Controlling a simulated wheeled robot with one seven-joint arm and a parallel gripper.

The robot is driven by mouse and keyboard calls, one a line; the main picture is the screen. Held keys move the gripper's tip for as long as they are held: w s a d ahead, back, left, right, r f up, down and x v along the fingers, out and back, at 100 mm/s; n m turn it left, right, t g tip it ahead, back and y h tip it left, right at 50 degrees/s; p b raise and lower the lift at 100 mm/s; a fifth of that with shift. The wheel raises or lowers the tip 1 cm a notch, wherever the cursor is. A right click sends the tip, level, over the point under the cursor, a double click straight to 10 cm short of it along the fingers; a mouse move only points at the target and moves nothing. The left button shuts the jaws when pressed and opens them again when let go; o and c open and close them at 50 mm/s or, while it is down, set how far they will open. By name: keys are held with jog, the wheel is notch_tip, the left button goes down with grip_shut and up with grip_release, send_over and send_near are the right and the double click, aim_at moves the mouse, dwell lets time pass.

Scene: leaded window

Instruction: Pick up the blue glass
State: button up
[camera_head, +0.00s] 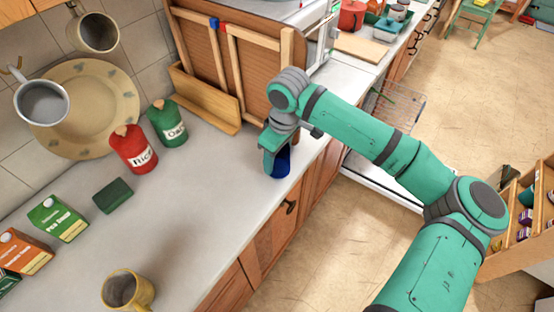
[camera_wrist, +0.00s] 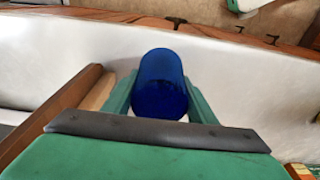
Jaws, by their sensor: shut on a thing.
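The blue glass (camera_head: 281,163) is at the front edge of the counter, below the end of my arm in the head view. In the wrist view the blue glass (camera_wrist: 162,84) sits between my two green fingers. My gripper (camera_head: 270,160) is shut on it, with one finger along each side in the wrist view (camera_wrist: 160,100). Part of the glass is hidden behind the gripper in the head view. I cannot tell whether its base touches the counter.
A wooden rack (camera_head: 205,98) stands behind my gripper. Red (camera_head: 134,150) and green (camera_head: 168,124) bottles, a dark green block (camera_head: 113,195), cartons (camera_head: 58,219) and a yellow mug (camera_head: 128,290) are on the counter to the left. The counter's middle is clear. An open dishwasher (camera_head: 385,180) is at the right.

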jog(key=s+d+r, duration=0.8)
jog(key=s+r, duration=0.3)
jog(key=shift+s+d+r, duration=0.15)
jog(key=shift+d, duration=0.05)
